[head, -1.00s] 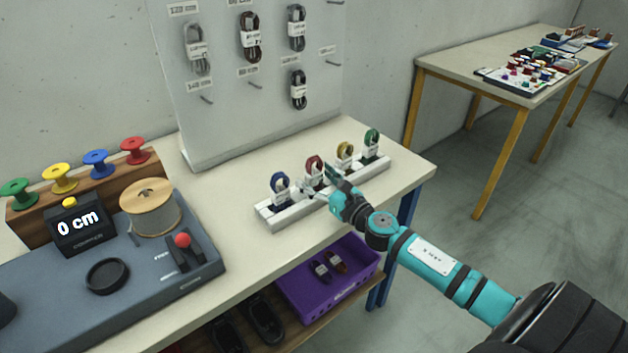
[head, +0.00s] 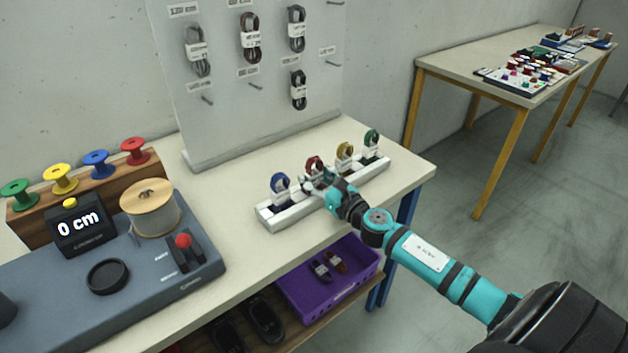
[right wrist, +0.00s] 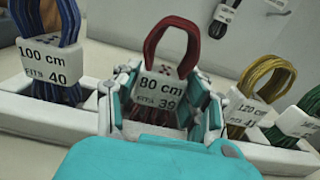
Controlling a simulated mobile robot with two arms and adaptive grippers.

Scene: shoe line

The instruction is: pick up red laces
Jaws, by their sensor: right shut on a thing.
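The red laces (head: 314,164) are a looped bundle in a white band, standing in the white rack (head: 292,213) on the table. In the right wrist view the red laces (right wrist: 172,45) show their band, marked 80 cm, between the two fingers. My right gripper (head: 318,182) reaches in from the front right and is shut on the red laces; it also shows in the right wrist view (right wrist: 158,108). The bundle still stands in its slot, and its lower part is partly hidden by the gripper. My left gripper is not in view.
Blue laces (head: 280,184) stand left of the red ones, yellow laces (head: 345,153) and green laces (head: 371,140) to the right. A pegboard (head: 255,100) with hanging laces stands behind. A purple crate (head: 318,288) sits on the shelf below. The measuring station (head: 150,285) is at left.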

